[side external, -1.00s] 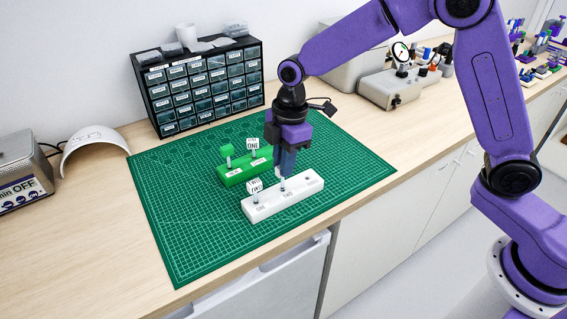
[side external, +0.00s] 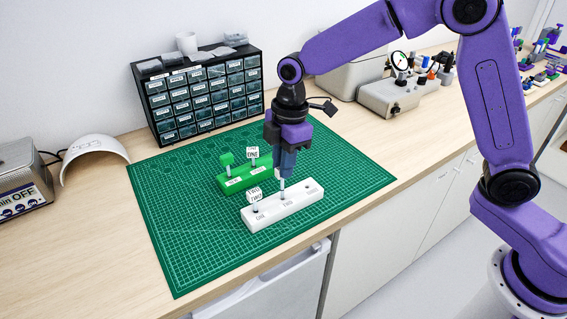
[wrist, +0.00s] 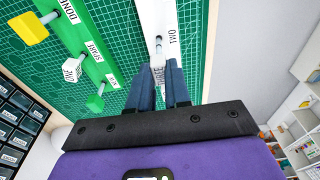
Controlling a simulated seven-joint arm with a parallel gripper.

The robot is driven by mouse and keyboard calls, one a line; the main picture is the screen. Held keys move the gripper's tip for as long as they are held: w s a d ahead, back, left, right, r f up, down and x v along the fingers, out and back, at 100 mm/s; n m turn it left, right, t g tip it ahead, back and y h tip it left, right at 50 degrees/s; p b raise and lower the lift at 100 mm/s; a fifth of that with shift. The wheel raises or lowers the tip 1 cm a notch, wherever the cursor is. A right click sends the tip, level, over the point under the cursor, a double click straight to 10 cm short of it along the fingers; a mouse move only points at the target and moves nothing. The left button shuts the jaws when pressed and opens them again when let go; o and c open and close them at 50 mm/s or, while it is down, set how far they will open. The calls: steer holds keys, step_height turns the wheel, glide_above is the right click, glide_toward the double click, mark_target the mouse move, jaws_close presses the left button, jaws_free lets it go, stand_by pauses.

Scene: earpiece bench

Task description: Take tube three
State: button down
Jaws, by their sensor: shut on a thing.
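The white rack (side external: 298,206) lies on the green mat, its visible labels reading ONE and TWO. A tube with a white cube head (side external: 254,195) stands upright at its left position; the head seems to read TWO. My gripper (side external: 284,172) points down over the rack's middle, shut on a second white-headed tube. In the wrist view this head (wrist: 157,62) sits between the fingers (wrist: 160,90), its metal shaft reaching down to the rack beside the TWO label. Its head's marking is not readable. The rack's right hole (side external: 308,188) is empty.
A green rack (side external: 236,183) behind holds a green-headed tube (side external: 227,159), a white-headed one marked ONE (side external: 253,153) and a yellow-headed one (wrist: 28,28), hidden by my gripper from the side. A drawer cabinet (side external: 205,95) stands behind. The mat's front left (side external: 190,235) is clear.

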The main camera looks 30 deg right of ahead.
steer(key=shift+r, duration=0.4)
steer(key=shift+r, duration=2.35)
